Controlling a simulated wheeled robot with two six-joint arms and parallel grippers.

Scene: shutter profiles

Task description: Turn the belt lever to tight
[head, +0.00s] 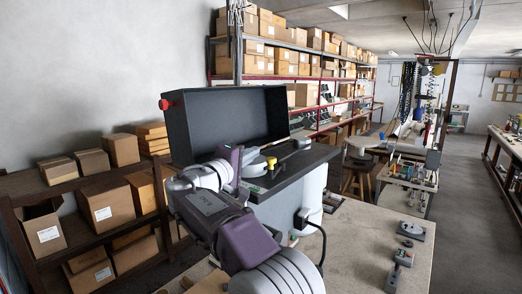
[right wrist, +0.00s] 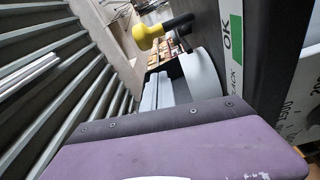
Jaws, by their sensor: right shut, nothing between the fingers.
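The belt lever's yellow knob (head: 271,163) shows above the dark machine top in the head view. In the right wrist view the yellow knob (right wrist: 146,37) sits on a dark stem at the top centre. A plate beside it reads OK next to a green patch (right wrist: 232,48), with a partly legible word ending in "LACK" below. My right gripper (head: 254,166) is shut and empty, close to the lever in the head view. Its grey fingers (right wrist: 158,92) point toward the knob in the wrist view and look apart from it. My left gripper is out of view.
The machine's dark hood (head: 228,125) with a red button (head: 165,104) stands behind the lever. A workbench (head: 355,240) with small metal fixtures (head: 403,258) lies at the right front. Shelves with cardboard boxes (head: 107,207) stand at the left. Floor is free at the far right.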

